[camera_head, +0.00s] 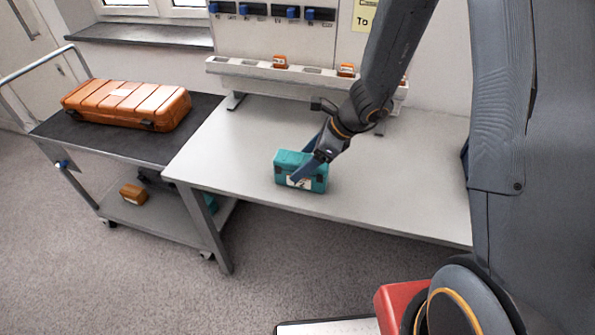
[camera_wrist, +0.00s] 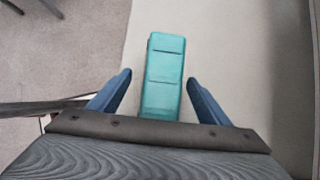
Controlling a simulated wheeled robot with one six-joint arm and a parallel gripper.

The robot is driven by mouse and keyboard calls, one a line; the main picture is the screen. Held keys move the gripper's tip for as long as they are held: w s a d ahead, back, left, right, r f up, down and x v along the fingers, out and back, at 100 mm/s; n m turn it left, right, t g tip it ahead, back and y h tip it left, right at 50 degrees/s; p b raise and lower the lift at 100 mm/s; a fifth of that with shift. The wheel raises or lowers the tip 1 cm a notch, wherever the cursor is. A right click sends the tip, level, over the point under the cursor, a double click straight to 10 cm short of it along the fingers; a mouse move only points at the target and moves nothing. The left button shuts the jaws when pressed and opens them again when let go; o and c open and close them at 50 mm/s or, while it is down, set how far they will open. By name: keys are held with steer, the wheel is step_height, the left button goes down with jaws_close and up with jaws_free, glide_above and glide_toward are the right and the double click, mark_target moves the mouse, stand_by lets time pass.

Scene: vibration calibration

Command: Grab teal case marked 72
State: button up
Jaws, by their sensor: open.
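In the wrist view the teal case (camera_wrist: 164,72) shows from above, between the two blue fingers. My gripper (camera_head: 312,160) is open around the case, one finger on each side. In the wrist view a gap shows between the case and each finger of my gripper (camera_wrist: 160,85). I cannot tell how far down the fingers reach.
A black-topped cart (camera_head: 55,125) stands left of the table, with a large orange case (camera_head: 125,104) on top and a small orange case (camera_head: 133,194) on its lower shelf. A rail (camera_head: 240,70) with small orange boxes runs behind the table (camera_head: 400,190), whose right part is clear.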

steer(key=shift+p+x, duration=0.9)
steer(key=shift+x, duration=2.2)
steer(key=shift+w+d+f, duration=0.1)
steer(key=shift+w+d, duration=0.05)
steer(key=shift+d, duration=0.05)
steer(key=c, duration=1.4)
steer(key=shift+c, duration=0.6)
